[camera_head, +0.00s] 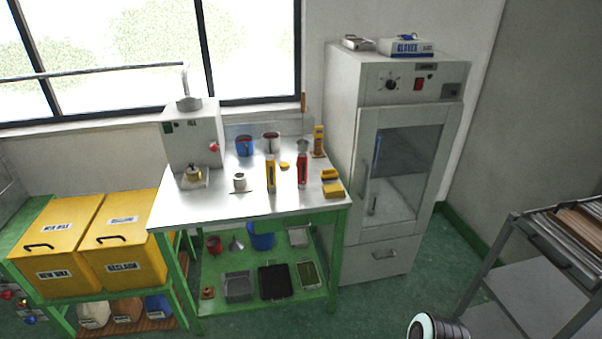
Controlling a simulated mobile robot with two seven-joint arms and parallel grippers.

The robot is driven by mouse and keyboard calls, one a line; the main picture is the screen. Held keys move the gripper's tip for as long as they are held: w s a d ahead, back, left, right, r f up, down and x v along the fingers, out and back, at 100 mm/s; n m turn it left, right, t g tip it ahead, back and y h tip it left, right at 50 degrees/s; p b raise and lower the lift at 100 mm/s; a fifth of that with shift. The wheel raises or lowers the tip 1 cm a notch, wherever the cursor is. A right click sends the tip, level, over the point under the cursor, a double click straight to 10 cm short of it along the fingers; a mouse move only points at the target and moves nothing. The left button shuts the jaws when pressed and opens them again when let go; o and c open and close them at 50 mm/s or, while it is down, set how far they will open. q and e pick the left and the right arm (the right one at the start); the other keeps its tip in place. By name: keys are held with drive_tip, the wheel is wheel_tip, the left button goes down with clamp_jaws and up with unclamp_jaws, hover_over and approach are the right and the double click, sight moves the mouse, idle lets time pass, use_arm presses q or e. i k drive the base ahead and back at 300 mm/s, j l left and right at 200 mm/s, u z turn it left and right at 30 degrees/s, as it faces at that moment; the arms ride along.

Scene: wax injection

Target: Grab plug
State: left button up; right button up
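I cannot tell for sure which thing is the plug. Small candidates lie on the metal-topped green table (215,206): a small white pot-like piece (239,182) near the front, a small yellow piece (284,165) near the middle, and a brass-coloured part (193,174) at the foot of the grey injection machine (190,133). Neither of my grippers is in view. A rounded white and dark part with a pale teal ring, which looks like my own arm, shows at the bottom edge, well away from the table.
Upright yellow and red tools (302,172), yellow blocks (332,191), a blue pot (244,146) and a white pot (270,141) crowd the table. A glass-doored cabinet (390,75) stands right of it, yellow bins (125,255) left, a grey rack (510,255) at right. Green floor between is clear.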

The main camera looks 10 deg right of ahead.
sight(193, 169)
drive_tip(key=i+l, duration=0.2)
drive_tip(key=i+l+u, duration=0.7)
drive_tip(key=j, duration=0.1)
